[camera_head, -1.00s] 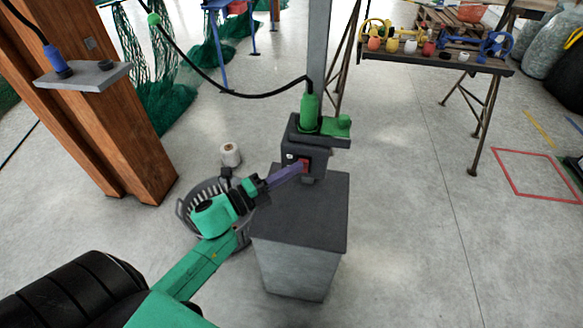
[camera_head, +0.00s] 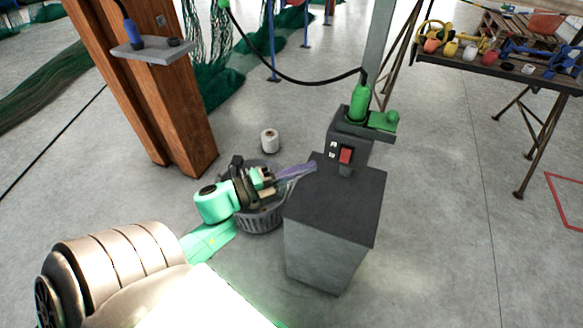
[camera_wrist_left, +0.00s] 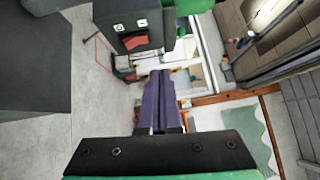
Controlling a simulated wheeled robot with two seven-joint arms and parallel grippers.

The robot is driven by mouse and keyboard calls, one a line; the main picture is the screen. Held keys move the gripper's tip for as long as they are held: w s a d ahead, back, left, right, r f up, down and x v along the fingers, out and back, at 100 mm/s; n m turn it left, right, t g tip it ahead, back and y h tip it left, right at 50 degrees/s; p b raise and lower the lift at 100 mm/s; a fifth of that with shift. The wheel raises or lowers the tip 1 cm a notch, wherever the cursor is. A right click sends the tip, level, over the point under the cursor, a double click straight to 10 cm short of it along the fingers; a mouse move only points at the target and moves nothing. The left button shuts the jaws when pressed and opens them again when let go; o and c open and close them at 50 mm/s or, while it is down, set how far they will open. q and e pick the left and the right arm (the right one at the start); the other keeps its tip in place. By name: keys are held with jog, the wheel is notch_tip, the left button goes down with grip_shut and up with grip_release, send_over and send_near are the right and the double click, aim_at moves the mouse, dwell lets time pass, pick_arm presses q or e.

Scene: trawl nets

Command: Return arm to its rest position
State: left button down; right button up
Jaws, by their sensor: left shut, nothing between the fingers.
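My left gripper (camera_head: 298,172) has purple fingers, closed together and empty. In the head view it hangs at the left edge of the dark-topped grey pedestal (camera_head: 335,200), clear of the switch box on it. The red switch (camera_head: 345,155) on the front of the dark box is to the right of the fingertips, apart from them. In the left wrist view the closed fingers (camera_wrist_left: 160,98) point toward the box, whose red switch (camera_wrist_left: 136,41) shows at the top. My right gripper is in neither view.
A grey basket (camera_head: 262,215) stands behind and below my left gripper, with a white spool (camera_head: 270,140) beyond it. A wooden post (camera_head: 150,90) with a small shelf (camera_head: 152,49) rises at left. A green plug (camera_head: 359,102) with a black cable tops the box.

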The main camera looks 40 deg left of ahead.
pick_arm(q)
jog(key=s, duration=0.1)
jog(key=s+a, duration=0.1)
jog(key=s, duration=0.1)
jog(key=shift+a+r, duration=0.2)
jog(key=shift+r, duration=0.15)
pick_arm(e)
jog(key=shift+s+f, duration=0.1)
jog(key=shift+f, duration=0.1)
pick_arm(q)
jog(key=shift+s, duration=0.1)
